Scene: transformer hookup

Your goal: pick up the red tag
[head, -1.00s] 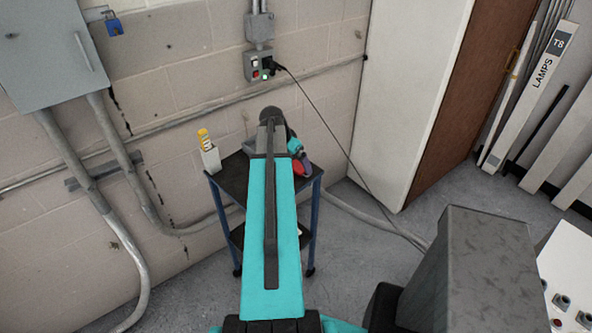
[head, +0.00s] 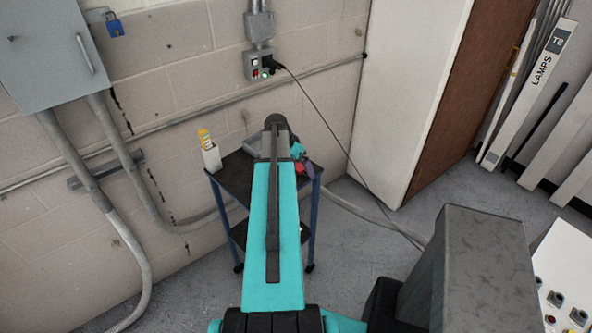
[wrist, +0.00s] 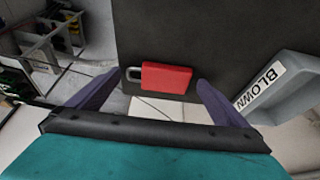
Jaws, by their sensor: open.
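The red tag (wrist: 166,78) is a small red block with a grey loop at its left end. In the wrist view it lies on the dark top of the cart (wrist: 210,35), near its edge. My gripper (wrist: 160,80) is open, with its two purple fingers to the left and right of the tag. The fingers look apart from the tag; the exact height above it cannot be told. In the head view my arm hides most of the cart top, and a small red patch (head: 300,168) shows beside my wrist.
A grey bin (wrist: 282,88) labelled BLOWN is right of the tag in the wrist view. A white holder (head: 211,159) with a yellow item stands at the cart's left corner. The cart (head: 238,180) stands near the wall. A black cord (head: 318,108) hangs from the wall outlet (head: 258,66).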

